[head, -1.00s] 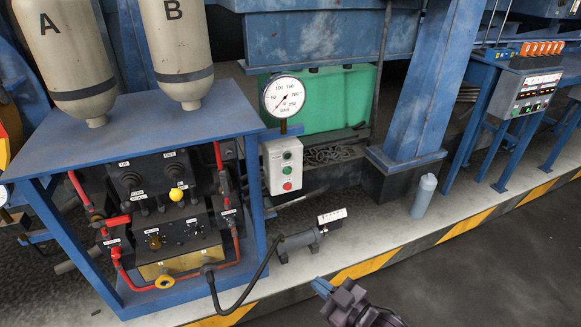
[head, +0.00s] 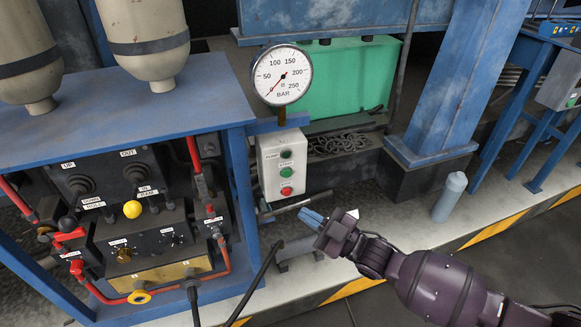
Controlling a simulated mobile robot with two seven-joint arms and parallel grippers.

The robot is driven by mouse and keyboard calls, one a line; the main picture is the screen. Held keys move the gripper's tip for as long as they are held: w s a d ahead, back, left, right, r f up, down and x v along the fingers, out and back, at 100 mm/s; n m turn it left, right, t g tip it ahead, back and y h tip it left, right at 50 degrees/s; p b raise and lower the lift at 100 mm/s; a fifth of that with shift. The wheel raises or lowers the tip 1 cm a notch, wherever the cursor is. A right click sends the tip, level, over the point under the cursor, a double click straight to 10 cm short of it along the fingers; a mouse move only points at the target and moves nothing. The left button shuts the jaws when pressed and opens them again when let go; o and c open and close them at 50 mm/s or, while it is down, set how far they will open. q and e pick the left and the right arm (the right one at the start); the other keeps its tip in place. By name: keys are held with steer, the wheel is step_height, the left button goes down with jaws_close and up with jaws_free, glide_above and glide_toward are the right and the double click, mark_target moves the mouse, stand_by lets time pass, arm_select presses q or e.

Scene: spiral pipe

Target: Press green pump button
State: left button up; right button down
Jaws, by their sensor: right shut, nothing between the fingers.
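A white control box (head: 267,182) hangs below the round pressure gauge. It carries a dark green round lamp or button at the top (head: 287,154), a brighter green button (head: 286,173) in the middle and a red button (head: 287,190) at the bottom. Small labels sit beside them; the top one seems to read PUMP. My right gripper (head: 303,215), dark purple with blue fingertips, is shut and empty. In the picture it is just below and right of the box, its tips pointing up-left, apart from the buttons. My left gripper is out of view.
The gauge (head: 283,75) is above the box. A blue-framed valve panel (head: 140,220) with levers and red pipes stands at left. A blue column (head: 452,90) and a grey cylinder (head: 450,197) are at right. A black hose (head: 262,263) runs below the gripper.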

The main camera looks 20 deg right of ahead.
mark_target(287, 174)
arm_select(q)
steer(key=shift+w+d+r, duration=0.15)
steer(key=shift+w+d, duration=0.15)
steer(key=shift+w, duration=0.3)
arm_select(e)
steer(key=shift+w+d+r+n, duration=0.1)
steer(key=shift+w+d+n, duration=0.05)
steer(key=shift+w, duration=0.2)
steer(key=shift+w+d+r+n, duration=0.1)
steer(key=shift+w+n, duration=0.05)
steer(key=shift+w, duration=0.2)
arm_select(q)
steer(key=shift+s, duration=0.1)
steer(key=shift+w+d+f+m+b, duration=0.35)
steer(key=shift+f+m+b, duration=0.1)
steer(key=shift+b, duration=1.05)
arm_select(e)
steer(key=shift+w+d+f, duration=0.1)
steer(key=shift+w, duration=2.1)
steer(key=shift+w+d, duration=0.1)
steer(key=shift+w, duration=2.1)
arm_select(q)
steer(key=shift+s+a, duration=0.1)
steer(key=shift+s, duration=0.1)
